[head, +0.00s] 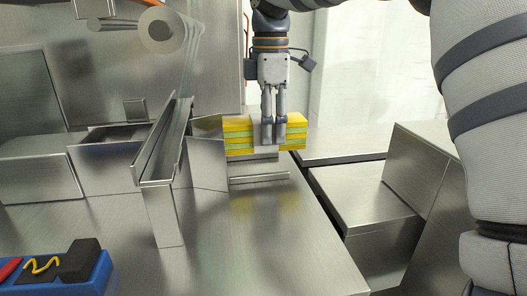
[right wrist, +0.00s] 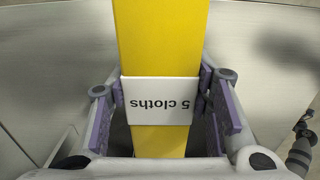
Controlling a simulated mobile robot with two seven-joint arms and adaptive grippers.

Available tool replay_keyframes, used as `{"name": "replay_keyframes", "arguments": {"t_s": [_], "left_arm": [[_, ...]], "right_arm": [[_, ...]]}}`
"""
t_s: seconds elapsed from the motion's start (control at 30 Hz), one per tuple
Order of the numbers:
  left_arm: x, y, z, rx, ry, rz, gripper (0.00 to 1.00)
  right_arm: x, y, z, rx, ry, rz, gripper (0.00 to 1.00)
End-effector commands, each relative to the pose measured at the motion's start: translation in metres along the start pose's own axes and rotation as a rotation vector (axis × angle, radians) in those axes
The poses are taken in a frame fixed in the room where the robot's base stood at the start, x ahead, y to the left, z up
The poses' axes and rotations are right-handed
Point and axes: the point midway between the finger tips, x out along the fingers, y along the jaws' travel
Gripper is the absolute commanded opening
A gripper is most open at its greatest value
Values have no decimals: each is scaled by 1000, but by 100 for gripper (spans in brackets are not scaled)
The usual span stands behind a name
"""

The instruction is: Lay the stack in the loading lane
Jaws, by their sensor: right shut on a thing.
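The stack of cloths (head: 237,132) has yellow and green layers and a white paper band around its middle. My right gripper (head: 271,146) points down and is shut on the stack at the band. In the right wrist view the stack (right wrist: 158,38) runs between the finger pads, and its band (right wrist: 158,99) reads "5 cloths". The stack looks level, just above a low metal ledge (head: 258,178); I cannot tell if they touch. A long narrow metal channel (head: 163,143), perhaps the loading lane, stands to the left of the stack. My left gripper is not in view.
A bare metal table (head: 262,245) fills the front middle. A blue tray (head: 93,284) with a black block and a yellow cord sits at the lower left. Metal boxes (head: 372,205) stand at the right. A film roll (head: 162,30) hangs at the upper left.

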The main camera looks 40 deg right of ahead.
Motion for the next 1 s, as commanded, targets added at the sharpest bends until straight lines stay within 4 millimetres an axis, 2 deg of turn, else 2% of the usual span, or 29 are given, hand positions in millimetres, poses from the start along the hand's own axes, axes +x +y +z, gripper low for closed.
{"name": "replay_keyframes", "arguments": {"t_s": [0.23, 0.6, 0.63, 0.7, 1.0], "left_arm": [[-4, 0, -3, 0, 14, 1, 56], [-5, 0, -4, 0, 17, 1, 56], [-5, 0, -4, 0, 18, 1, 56], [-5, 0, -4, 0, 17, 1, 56], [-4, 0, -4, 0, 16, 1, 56]], "right_arm": [[43, -1, 0, -1, 0, -1, 18], [50, 0, 0, -1, 0, 2, 18], [50, 0, 0, -1, 0, 2, 48], [51, 0, 0, -1, 0, 1, 64], [50, 0, 0, -1, 0, 1, 66]]}}
